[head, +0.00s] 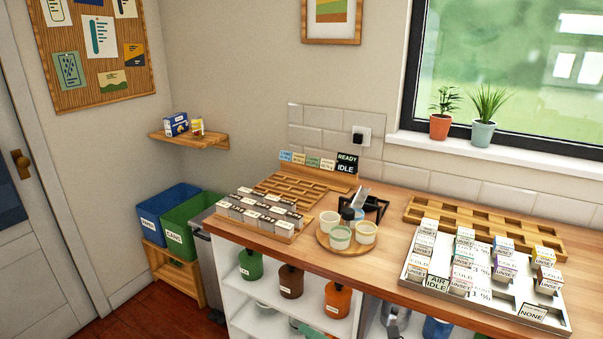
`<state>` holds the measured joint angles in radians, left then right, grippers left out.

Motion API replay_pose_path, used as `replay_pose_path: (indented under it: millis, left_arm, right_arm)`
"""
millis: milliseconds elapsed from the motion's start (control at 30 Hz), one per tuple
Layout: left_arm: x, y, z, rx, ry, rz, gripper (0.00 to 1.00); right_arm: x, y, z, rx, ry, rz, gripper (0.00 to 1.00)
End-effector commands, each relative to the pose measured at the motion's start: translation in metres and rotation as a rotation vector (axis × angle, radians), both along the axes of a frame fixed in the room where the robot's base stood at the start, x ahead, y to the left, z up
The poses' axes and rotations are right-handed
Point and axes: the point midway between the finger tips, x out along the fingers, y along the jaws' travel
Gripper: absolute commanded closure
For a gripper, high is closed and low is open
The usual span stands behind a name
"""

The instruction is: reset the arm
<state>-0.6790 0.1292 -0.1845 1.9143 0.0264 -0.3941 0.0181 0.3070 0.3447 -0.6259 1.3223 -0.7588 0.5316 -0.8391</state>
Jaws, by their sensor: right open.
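The task names only the arm. I cannot make out either of my arms or grippers in the head view. No gripper shows at the wooden counter (388,256) or touching anything on it.
A labelled box rack (262,234), a round tray of cups (322,238) and a black stand (376,208) occupy the counter's left half. A metal tray of labelled boxes (556,316) fills the right. Bare wood lies between. Blue (150,228) and green (178,240) bins stand left.

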Motion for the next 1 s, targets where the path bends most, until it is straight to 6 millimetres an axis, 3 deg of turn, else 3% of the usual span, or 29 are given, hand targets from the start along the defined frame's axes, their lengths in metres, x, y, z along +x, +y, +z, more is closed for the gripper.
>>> replay_pose_path:
  millis: [267, 533, 600, 733, 833, 1000]
  left_arm:
    - [0.000, 0.001, 0.000, 0.002, 0.000, -0.001, 0.57]
    - [0.000, 0.001, 0.000, 0.003, -0.001, -0.001, 0.57]
    - [0.000, 0.001, 0.000, 0.003, -0.001, -0.001, 0.57]
    - [0.000, 0.001, 0.000, 0.003, -0.001, -0.001, 0.57]
    - [0.000, 0.001, 0.000, 0.003, -0.001, -0.001, 0.57]
    - [0.000, 0.001, 0.000, 0.003, -0.001, -0.001, 0.57]
  right_arm:
    - [-0.055, -0.054, -0.063, 0.630, 0.732, -0.450, 0.38]
    - [-0.160, -0.117, -0.144, 1.183, 1.351, -0.908, 0.38]
    - [-0.187, -0.127, -0.157, 1.286, 1.458, -1.003, 0.38]
    - [-0.221, -0.137, -0.170, 1.414, 1.580, -1.122, 0.38]
    - [-0.233, -0.140, -0.174, 1.456, 1.619, -1.162, 0.38]
    - [-0.233, -0.140, -0.174, 1.458, 1.620, -1.163, 0.38]
